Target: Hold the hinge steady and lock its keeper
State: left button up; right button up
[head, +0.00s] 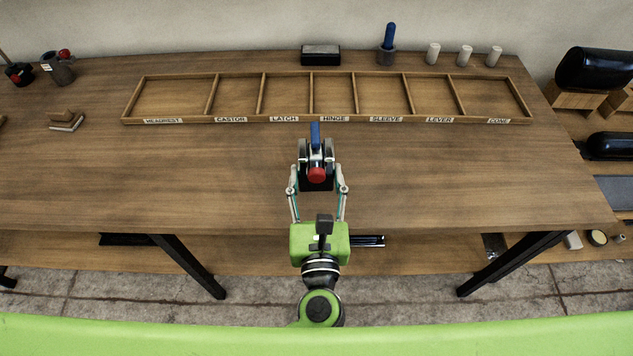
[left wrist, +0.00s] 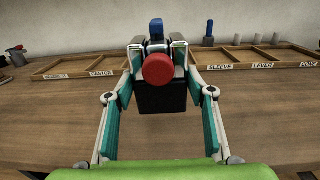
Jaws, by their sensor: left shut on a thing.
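The hinge shows in the head view as a dark block (head: 316,185) with a round red knob (head: 316,174) on its near side and a blue tab (head: 315,133) sticking up at the far side. My left gripper (head: 316,153) has one finger on each side of the hinge and is shut on it. The left wrist view shows the same black body (left wrist: 162,99), red knob (left wrist: 158,69) and blue tab (left wrist: 156,29) between the fingertips. I cannot tell which part is the keeper or whether it is locked. My right gripper is not in view.
A shallow wooden tray (head: 330,119) with labelled empty compartments lies behind the hinge. A black box (head: 320,55), a blue-handled tool in a cup (head: 388,45) and white cylinders (head: 433,53) stand behind it.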

aim_at(317, 166)
pick_arm(q)
jog(key=shift+w+f+b, duration=1.25)
jog(key=shift+w+f, duration=0.2)
jog(key=shift+w, duration=0.3)
jog(key=shift+w+f+b, duration=1.2)
jog(key=shift+w+f, duration=0.2)
jog(key=shift+w, duration=0.55)
jog(key=shift+r, duration=0.1)
jog(key=shift+f+b, duration=0.45)
jog(key=shift+b, duration=0.1)
jog(key=shift+f, duration=0.15)
jog(key=o, duration=1.8)
jog(key=shift+o, duration=0.2)
jog(key=shift+d, duration=0.1)
